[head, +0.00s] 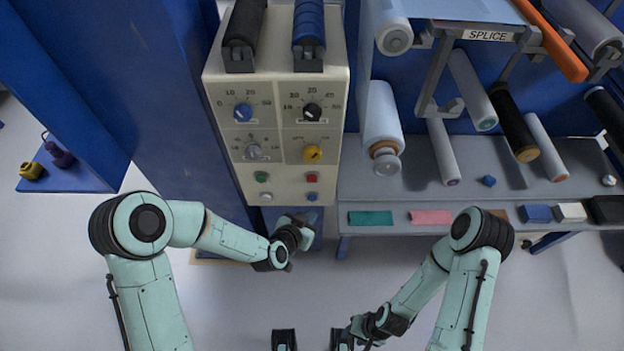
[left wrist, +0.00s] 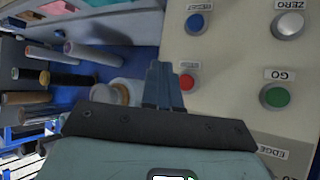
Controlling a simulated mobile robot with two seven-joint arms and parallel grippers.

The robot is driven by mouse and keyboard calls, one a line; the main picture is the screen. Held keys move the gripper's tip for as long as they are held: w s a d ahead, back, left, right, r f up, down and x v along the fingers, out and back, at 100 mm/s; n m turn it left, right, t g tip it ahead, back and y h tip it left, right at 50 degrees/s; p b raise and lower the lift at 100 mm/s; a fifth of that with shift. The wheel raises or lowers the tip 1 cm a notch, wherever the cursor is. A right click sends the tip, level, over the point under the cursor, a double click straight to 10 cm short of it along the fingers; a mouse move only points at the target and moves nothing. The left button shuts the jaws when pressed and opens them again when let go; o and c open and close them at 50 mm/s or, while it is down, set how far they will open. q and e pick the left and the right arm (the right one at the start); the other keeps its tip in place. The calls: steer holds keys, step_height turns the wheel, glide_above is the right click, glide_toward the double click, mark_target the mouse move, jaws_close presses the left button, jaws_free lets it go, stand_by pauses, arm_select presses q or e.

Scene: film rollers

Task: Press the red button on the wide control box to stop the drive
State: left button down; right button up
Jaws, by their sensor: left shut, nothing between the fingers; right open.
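The wide control box (head: 290,130) is cream with dials and small buttons on its lower face. The red button (head: 312,177) is at the right of the upper button row, and it also shows in the left wrist view (left wrist: 187,82). My left gripper (head: 309,216) is just below the box's lower edge in the head view. In the left wrist view its shut, empty fingers (left wrist: 163,86) appear just left of the red button; I cannot tell whether they touch the box. My right gripper (head: 313,340) is open and empty at the bottom edge of the head view.
A green GO button (left wrist: 275,97), a blue button (left wrist: 195,22) and a white ZERO button (left wrist: 288,25) surround the red one. A grey bench (head: 400,192) with rollers stands to the right. A blue column (head: 165,100) stands left. The floor in front is clear.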

mark_target(312, 179)
arm_select(q)
steer(key=shift+w, duration=0.1)
arm_select(e)
steer(key=shift+r, duration=0.1)
arm_select(q)
steer(key=w+p, duration=0.3)
steer(key=w, duration=0.5)
steer(key=shift+w, duration=0.25)
arm_select(e)
steer(key=shift+w+r, duration=0.4)
steer(key=shift+r, duration=0.45)
steer(key=shift+w+r, duration=0.35)
steer(key=shift+r, duration=0.5)
arm_select(q)
steer(key=shift+w, duration=0.15)
arm_select(e)
steer(key=shift+f, duration=0.1)
arm_select(q)
steer(key=shift+w, duration=0.3)
arm_select(e)
steer(key=shift+s+f, duration=0.15)
steer(key=shift+f, duration=0.05)
